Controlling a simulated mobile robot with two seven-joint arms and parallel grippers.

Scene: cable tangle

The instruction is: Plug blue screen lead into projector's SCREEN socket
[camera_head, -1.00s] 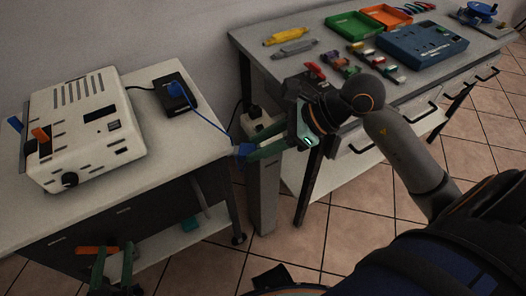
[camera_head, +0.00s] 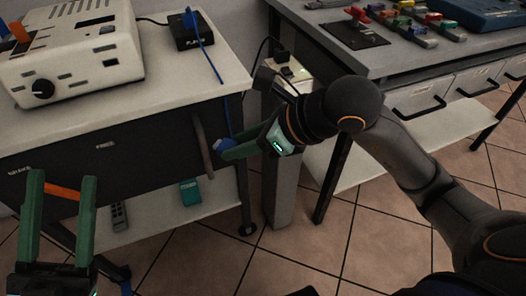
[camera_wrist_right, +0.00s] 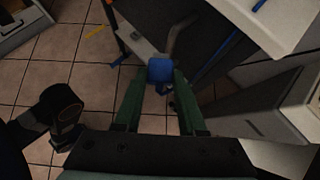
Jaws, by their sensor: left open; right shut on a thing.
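The white projector (camera_head: 75,55) stands on the left table, cut off at the picture's edge; I cannot make out its SCREEN socket. My right gripper (camera_head: 224,147) is shut on the blue plug (camera_head: 219,144) of the screen lead, off the table's right front corner. The plug also shows between the fingertips in the right wrist view (camera_wrist_right: 160,70). The blue lead (camera_head: 208,50) runs from a black box (camera_head: 190,32) over the table edge. My left gripper (camera_head: 60,180) is open in front of the table; an orange piece shows between its fingers, and I cannot tell its depth.
The table's white top (camera_head: 170,85) is clear in front of the black box. A lower shelf (camera_head: 160,208) holds a teal box (camera_head: 190,192) and a grey remote-like item (camera_head: 119,216). A grey post (camera_head: 283,185) stands between the tables. The right workbench (camera_head: 400,55) carries coloured parts.

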